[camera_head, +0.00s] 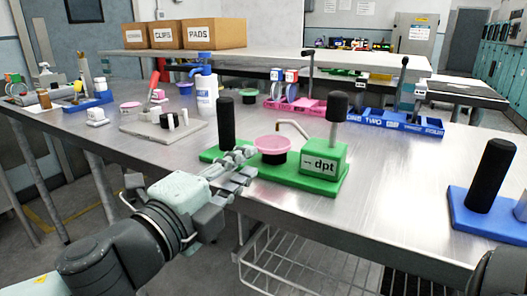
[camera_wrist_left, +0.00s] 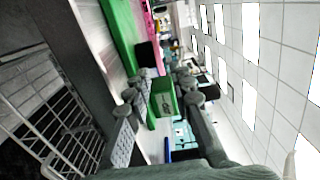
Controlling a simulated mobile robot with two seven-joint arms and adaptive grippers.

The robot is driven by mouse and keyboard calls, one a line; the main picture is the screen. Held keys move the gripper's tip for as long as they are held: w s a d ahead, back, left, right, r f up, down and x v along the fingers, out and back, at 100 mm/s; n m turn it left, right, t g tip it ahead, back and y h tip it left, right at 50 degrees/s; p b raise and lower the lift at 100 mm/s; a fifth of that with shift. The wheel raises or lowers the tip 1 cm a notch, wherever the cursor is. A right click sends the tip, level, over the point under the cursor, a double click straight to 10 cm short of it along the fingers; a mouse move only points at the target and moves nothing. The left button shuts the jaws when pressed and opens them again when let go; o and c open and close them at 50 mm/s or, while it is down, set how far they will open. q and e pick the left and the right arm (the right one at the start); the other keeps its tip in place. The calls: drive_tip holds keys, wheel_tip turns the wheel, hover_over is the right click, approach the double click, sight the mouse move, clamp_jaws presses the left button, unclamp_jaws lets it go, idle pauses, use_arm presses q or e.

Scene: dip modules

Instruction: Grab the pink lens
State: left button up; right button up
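The pink lens (camera_head: 273,145) is a shallow pink disc on a black holder on the green module, between a tall black post and the green block (camera_head: 325,165) marked "dpt". My left gripper (camera_head: 245,160) is at the table's front edge, just left of the lens and apart from it. In the left wrist view its fingers (camera_wrist_left: 160,95) are spread with nothing between them, and the green block (camera_wrist_left: 163,98) shows beyond. Pink shows beside the black holder there, but I cannot tell lens from background. My right gripper is not in view.
The green base (camera_head: 310,184) lies close to the table's front edge. A blue base with a black post (camera_head: 490,175) stands at the right. Blue trays (camera_head: 395,120) and a pink tray (camera_head: 295,105) lie behind. Bare table lies right of the green module.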

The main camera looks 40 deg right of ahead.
sight(263, 151)
use_arm(q)
drive_tip(key=x, duration=0.4)
drive_tip(key=shift+w+d, duration=0.1)
drive_tip(key=shift+d, duration=0.2)
drive_tip(key=shift+w+d, duration=0.3)
drive_tip(key=shift+d, duration=0.25)
drive_tip(key=shift+c, duration=0.5)
drive_tip(key=c, duration=0.4)
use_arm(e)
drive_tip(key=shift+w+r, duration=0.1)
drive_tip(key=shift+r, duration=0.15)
use_arm(q)
clamp_jaws()
